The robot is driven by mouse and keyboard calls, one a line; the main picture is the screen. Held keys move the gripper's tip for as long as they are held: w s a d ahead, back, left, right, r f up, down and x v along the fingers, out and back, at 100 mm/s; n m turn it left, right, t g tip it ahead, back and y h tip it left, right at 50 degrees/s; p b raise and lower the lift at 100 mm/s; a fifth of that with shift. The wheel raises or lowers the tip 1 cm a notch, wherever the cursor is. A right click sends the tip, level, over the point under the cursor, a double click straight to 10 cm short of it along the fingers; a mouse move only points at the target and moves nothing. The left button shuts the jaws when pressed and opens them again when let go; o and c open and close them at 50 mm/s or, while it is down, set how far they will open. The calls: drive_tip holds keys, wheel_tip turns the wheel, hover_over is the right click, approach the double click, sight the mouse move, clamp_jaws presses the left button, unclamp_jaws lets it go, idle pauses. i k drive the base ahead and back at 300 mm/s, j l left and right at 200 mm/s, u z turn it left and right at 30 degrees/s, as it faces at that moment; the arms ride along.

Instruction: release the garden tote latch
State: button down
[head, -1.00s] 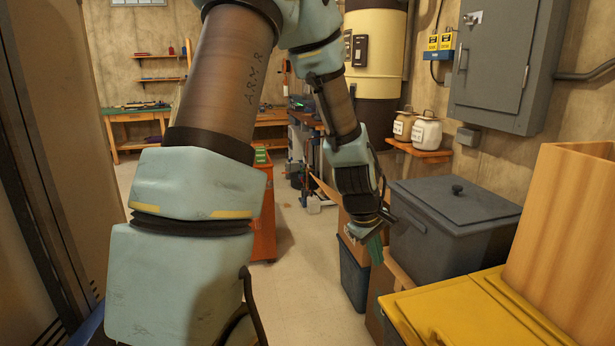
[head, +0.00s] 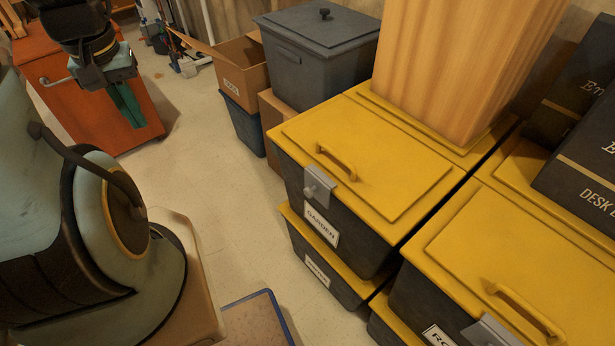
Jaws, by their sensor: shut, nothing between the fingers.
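The garden tote (head: 350,245) has a dark body, a yellow lid (head: 400,140) and a white label reading GARDEN (head: 321,227). Its latch (head: 318,186), a grey metal plate with a small round knob, sits at the front edge of the lid, above the label. The plate hangs over the lid edge and looks closed. A yellow handle (head: 338,163) stands on the lid behind the latch. My gripper (head: 128,108), with green fingers, is at the upper left, well apart from the tote and left of the latch. It is shut and empty.
A tall wooden box (head: 455,60) stands on the garden tote's lid. Another tote lies beneath it, and a yellow-lidded tote (head: 500,240) with dark boxes stands at right. A grey lidded bin (head: 318,50) and cardboard box (head: 240,75) are behind.

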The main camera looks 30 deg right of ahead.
sight(318, 186)
drive_tip(key=k+j, duration=0.1)
drive_tip(key=j, duration=0.3)
drive_tip(key=k+j, duration=0.1)
drive_tip(key=j, duration=0.3)
drive_tip(key=k+j, duration=0.1)
drive_tip(key=j, duration=0.35)
drive_tip(key=k+j, duration=0.15)
drive_tip(key=j, duration=0.25)
